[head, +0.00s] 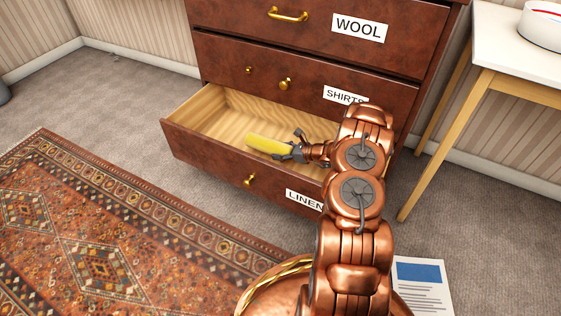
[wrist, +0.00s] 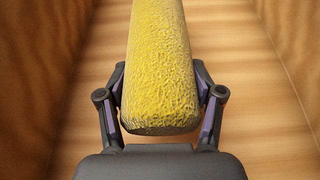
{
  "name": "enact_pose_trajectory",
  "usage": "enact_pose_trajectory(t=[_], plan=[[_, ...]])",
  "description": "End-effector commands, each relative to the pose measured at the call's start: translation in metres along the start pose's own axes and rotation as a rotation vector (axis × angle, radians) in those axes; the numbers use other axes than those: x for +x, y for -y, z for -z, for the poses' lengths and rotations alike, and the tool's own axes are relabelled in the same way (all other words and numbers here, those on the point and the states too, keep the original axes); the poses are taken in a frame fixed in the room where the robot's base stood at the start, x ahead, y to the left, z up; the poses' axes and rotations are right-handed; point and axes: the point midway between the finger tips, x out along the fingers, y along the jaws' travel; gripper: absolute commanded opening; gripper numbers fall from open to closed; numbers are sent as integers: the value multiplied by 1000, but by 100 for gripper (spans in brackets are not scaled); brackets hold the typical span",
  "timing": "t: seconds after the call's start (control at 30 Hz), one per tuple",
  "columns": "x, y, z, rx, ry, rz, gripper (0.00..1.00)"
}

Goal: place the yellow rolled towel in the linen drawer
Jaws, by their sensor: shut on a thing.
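The yellow rolled towel (head: 266,145) is in my gripper (head: 298,148), over the open linen drawer (head: 200,105). In the wrist view the towel (wrist: 158,65) lies lengthwise between the two fingers of my gripper (wrist: 160,100), which press on its sides. The pale wooden inside of the drawer (wrist: 240,60) shows under and around it, with drawer walls on both sides. I cannot tell whether the towel touches the drawer floor. The drawer is the lowest one, labelled LINEN, and its visible inside is otherwise empty. My arm hides its right part.
The shut SHIRTS drawer (head: 300,90) and WOOL drawer (head: 320,35) are above. A white-topped table (head: 500,50) with a white round object (head: 540,25) stands at right. A patterned rug (head: 100,230) lies in front. A printed sheet (head: 422,285) lies at lower right.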

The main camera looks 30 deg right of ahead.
Motion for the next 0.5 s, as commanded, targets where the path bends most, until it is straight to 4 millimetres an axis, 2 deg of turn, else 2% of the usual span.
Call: enact_pose_trajectory(t=[0.03,0.17,0.4,0.5], plan=[[2,1,8,1,0,2,25],[6,0,14,-2,1,0,25],[18,1,40,-5,2,0,25],[20,0,41,-5,3,-2,25]])
